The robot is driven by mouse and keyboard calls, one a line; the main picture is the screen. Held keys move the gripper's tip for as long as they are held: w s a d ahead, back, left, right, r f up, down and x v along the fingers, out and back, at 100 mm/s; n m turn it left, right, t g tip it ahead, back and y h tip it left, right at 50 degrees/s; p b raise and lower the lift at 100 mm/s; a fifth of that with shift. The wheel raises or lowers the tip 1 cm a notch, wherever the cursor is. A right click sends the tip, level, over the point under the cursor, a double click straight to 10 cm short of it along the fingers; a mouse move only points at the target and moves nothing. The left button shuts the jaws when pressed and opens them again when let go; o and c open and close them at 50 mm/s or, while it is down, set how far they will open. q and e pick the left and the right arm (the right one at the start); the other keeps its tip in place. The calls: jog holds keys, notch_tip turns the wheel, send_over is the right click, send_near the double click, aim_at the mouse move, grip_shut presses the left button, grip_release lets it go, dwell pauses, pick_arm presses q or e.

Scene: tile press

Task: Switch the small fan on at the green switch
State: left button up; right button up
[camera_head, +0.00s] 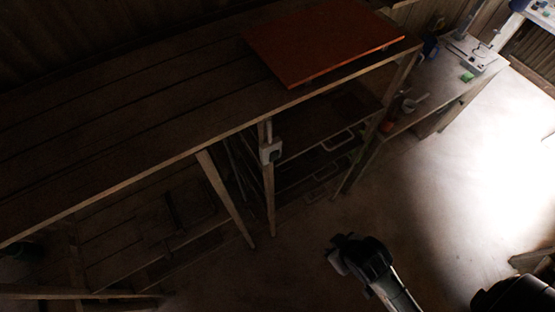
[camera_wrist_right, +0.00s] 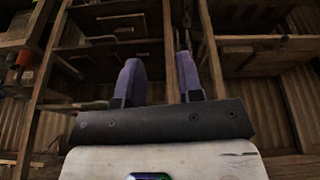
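A small pale switch box (camera_head: 267,152) with a dark greenish part on its right side is fixed on a post under the front edge of the workbench. I cannot make out its switch position. A small bright green piece (camera_head: 467,76) lies on the far side bench; I cannot tell what it is. No fan can be clearly identified. My right gripper (camera_head: 338,255) is below and to the right of the switch box, apart from it. In the right wrist view its two purple-grey fingers (camera_wrist_right: 160,82) are spread and empty, with a post beyond them. My left gripper is out of view.
An orange-red board (camera_head: 325,38) lies on the workbench (camera_head: 120,100). Drawers with pale handles (camera_head: 338,140) are beneath it. A slanted leg (camera_head: 225,195) stands left of the switch post. A side bench (camera_head: 425,100) with small items is at the right. The floor in front is clear.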

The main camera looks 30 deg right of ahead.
jog(key=shift+m+t, duration=0.3)
jog(key=b+x, duration=0.2)
jog(key=s+b+x, duration=0.1)
jog(key=b+x, duration=0.1)
jog(key=x, duration=0.1)
jog(key=a+b+x, duration=0.1)
jog(key=b+x, duration=0.1)
jog(key=shift+s+f+b, duration=0.1)
jog(key=shift+f+b, duration=0.2)
jog(key=shift+f, duration=0.35)
jog(key=c, duration=0.6)
jog(key=w+t, duration=0.1)
jog(key=w+t+h, duration=0.1)
jog(key=w+r+n+t, duration=0.1)
jog(key=w, duration=0.1)
jog(key=shift+d, duration=0.4)
jog(key=w+a+r+n+t+y, duration=0.1)
jog(key=w+r+n+t, duration=0.2)
jog(key=r+n+t, duration=0.3)
jog(key=w+a+r+n+t, duration=0.1)
jog(key=w+r+n+t, duration=0.2)
jog(key=r+n+t, duration=0.3)
notch_tip(320, 180, up, 3)
jog(key=n, duration=0.4)
jog(key=shift+w+a+f+t+y, duration=0.25)
jog(key=shift+w+a+t+y, duration=0.05)
jog(key=shift+a+y, duration=0.1)
